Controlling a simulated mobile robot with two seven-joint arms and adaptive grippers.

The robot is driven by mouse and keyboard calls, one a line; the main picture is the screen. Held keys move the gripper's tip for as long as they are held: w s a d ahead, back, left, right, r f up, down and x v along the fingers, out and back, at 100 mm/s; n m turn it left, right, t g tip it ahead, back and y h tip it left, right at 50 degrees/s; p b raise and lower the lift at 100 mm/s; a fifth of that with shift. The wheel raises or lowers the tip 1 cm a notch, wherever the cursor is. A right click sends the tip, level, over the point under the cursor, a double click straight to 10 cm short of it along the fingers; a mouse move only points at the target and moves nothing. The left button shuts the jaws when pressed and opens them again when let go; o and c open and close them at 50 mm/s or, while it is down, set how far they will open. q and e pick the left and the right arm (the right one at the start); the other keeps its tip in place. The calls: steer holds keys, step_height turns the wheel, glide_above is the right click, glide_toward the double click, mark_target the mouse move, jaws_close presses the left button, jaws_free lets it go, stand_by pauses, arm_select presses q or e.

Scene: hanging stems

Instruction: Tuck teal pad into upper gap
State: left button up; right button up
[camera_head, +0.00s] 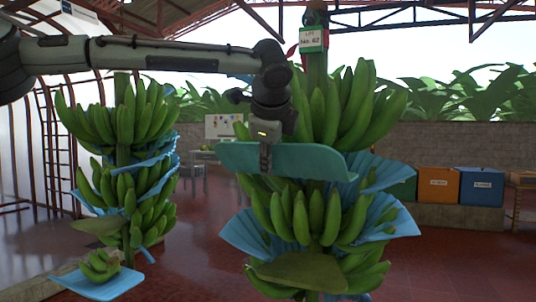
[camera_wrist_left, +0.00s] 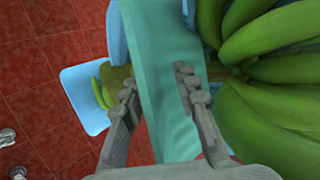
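The teal pad (camera_head: 320,161) is a wide, slightly curved sheet, held roughly level at the front of the right hanging banana stem. My left gripper (camera_head: 265,155) is shut on it toward its left part. In the left wrist view the pad (camera_wrist_left: 152,40) runs between the two fingers of the gripper (camera_wrist_left: 158,92), with green bananas (camera_wrist_left: 275,75) close on the right. The upper gap lies between the top banana hand (camera_head: 345,105) and the middle hand (camera_head: 305,215); the pad covers much of its front. How far the pad reaches in is hidden. My right gripper is out of view.
Coloured bins (camera_head: 481,186) stand at the back right.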

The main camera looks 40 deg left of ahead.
arm_select(q)
steer(key=shift+w+a, duration=0.2)
steer(key=shift+a, duration=0.15)
steer(key=v, duration=1.2)
steer(key=shift+s+d, duration=0.2)
steer(key=shift+d, duration=0.15)
